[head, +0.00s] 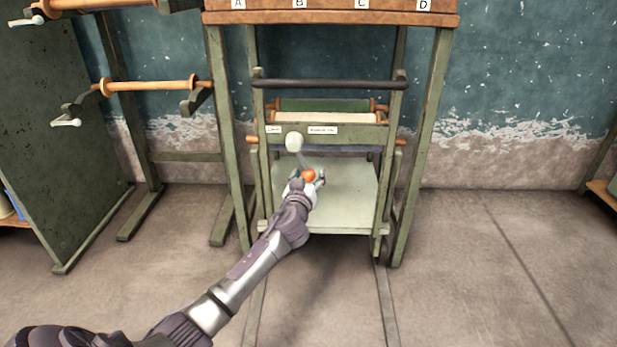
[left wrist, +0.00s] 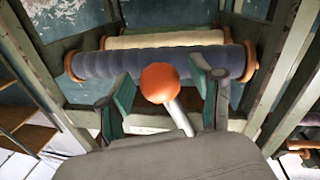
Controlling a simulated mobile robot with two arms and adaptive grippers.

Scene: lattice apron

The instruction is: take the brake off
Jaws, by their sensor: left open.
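A lever with an orange ball (head: 308,176) stands at the front of the green wooden machine (head: 355,132). In the head view a grey rod runs from near the ball up to a pale round knob (head: 294,142). My left gripper (head: 307,178) is at the orange ball, and its fingers partly hide the parts around it. In the left wrist view the orange ball (left wrist: 160,83) on its pale rod (left wrist: 180,118) shows between the two spread fingers of my left gripper (left wrist: 165,92). The gripper is open. I cannot tell whether a finger touches the ball. My right gripper is not in view.
The machine's front board has two small labels, too small to read. A dark bar (head: 330,84) crosses above it. A pale panel (head: 345,198) sits low in the frame. Another stand with wooden rollers (head: 150,87) is at left. The floor at right (head: 500,260) is clear.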

